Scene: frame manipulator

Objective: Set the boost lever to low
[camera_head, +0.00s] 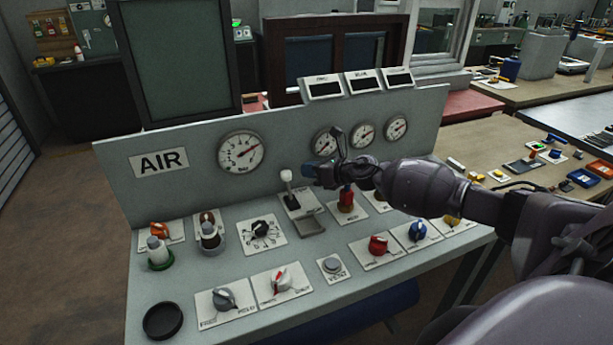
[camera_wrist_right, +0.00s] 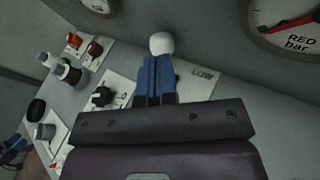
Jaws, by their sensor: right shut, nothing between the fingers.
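The boost lever (camera_head: 287,178) has a white ball knob on a dark stem and stands on a pale plate (camera_head: 302,206) on the AIR panel. In the right wrist view its white knob (camera_wrist_right: 161,43) shows just beyond my fingertips, and a plate label reading LOW (camera_wrist_right: 205,75) lies to the right. My right gripper (camera_head: 308,172) is just right of the knob in the head view. Its blue fingers (camera_wrist_right: 156,72) are shut together with nothing between them. The fingers hide the lever's stem in the wrist view, and I cannot tell whether they touch it. My left gripper is out of view.
A red-handled control (camera_head: 346,198) stands close by under my right forearm. Round gauges (camera_head: 241,151) line the upright panel behind. A black rotary dial (camera_head: 261,230) and several coloured knobs (camera_head: 378,245) cover the sloping desk. Open air lies above the desk's left part.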

